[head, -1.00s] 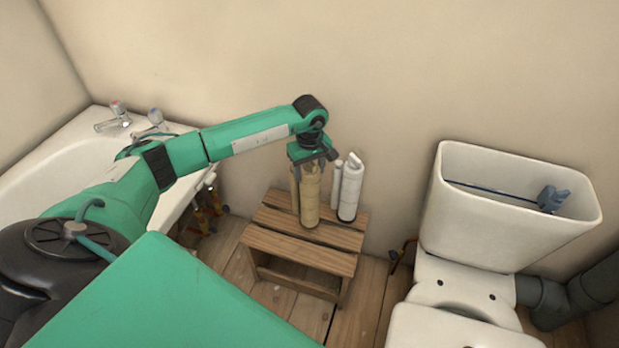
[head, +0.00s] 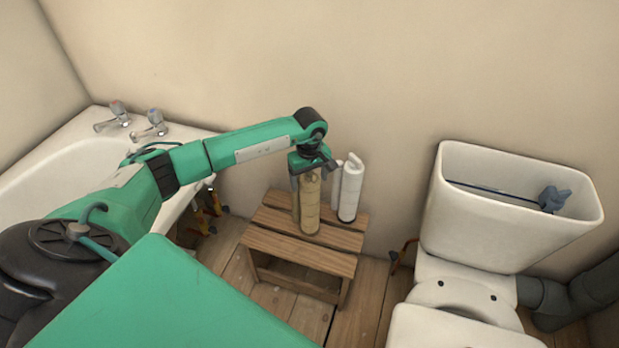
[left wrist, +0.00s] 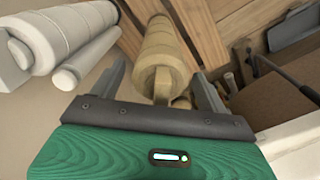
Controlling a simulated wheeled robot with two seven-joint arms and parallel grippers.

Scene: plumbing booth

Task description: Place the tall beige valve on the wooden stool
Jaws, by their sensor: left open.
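The tall beige valve (head: 311,208) stands upright on the top of the wooden stool (head: 285,243), close to the left of a white valve. My left gripper (head: 309,172) is above it, pointing down over its upper end. In the left wrist view the gripper (left wrist: 160,70) is open, with one finger on each side of the beige valve (left wrist: 163,52) and gaps showing beside it. The fingers' far ends are partly hidden in the head view. My right gripper is not in view.
The white valve (head: 350,190) stands near the stool's back right and also shows in the left wrist view (left wrist: 70,35). A toilet with an open cistern (head: 510,215) is at the right, a bathtub (head: 70,165) at the left. The wall is behind the stool.

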